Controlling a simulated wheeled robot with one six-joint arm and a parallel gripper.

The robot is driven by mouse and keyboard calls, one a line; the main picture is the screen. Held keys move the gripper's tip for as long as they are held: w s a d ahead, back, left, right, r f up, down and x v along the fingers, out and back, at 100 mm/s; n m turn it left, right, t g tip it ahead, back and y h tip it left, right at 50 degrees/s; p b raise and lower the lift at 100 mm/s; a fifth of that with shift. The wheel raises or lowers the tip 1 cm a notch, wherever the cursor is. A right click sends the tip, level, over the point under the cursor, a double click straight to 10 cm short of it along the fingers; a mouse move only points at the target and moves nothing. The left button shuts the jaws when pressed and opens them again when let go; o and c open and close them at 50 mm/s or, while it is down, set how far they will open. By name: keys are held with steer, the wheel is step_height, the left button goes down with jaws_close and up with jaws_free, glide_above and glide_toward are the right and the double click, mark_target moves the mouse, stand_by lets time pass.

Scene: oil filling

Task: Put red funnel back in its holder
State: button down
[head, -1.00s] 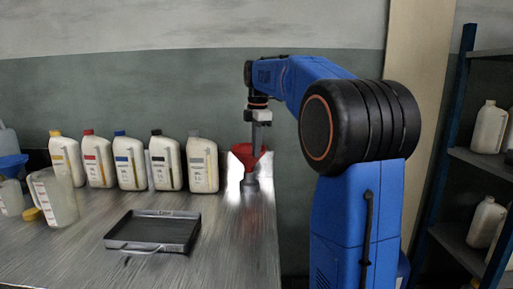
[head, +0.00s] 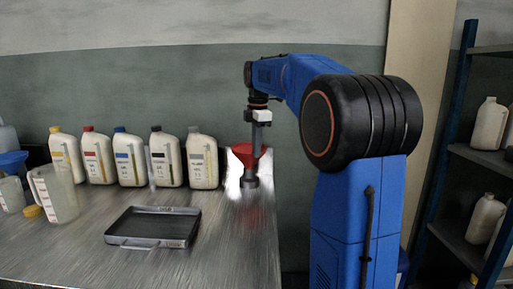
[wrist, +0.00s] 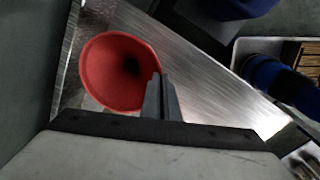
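The red funnel (head: 243,152) is at the back right of the metal workbench, wide mouth up. In the wrist view the funnel (wrist: 112,72) shows its round mouth from above. My gripper (head: 256,160) points straight down at the funnel's right side. In the wrist view my gripper's fingers (wrist: 161,78) are close together at the rim, one inside the mouth and one outside, shut on the rim. A grey cylindrical piece (head: 250,182) and a pale shape (head: 234,180) are under the funnel. I cannot tell whether the spout sits in the holder.
Several white oil bottles (head: 203,162) stand in a row left of the funnel. A dark tray (head: 153,228) lies in front of them. A clear jug (head: 57,195) and a blue funnel (head: 12,163) are at the left. Shelves with bottles (head: 489,123) stand at the right.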

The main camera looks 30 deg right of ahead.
steer(key=shift+f, duration=0.25)
steer(key=c, duration=1.9)
jaws_free()
steer(key=shift+c, duration=0.2)
step_height(320, 180, up, 17)
steer(key=s, duration=0.1)
steer(key=shift+s+a+r, duration=0.15)
steer(key=shift+s+a, duration=0.05)
steer(key=shift+s, duration=0.1)
steer(key=shift+s, duration=0.1)
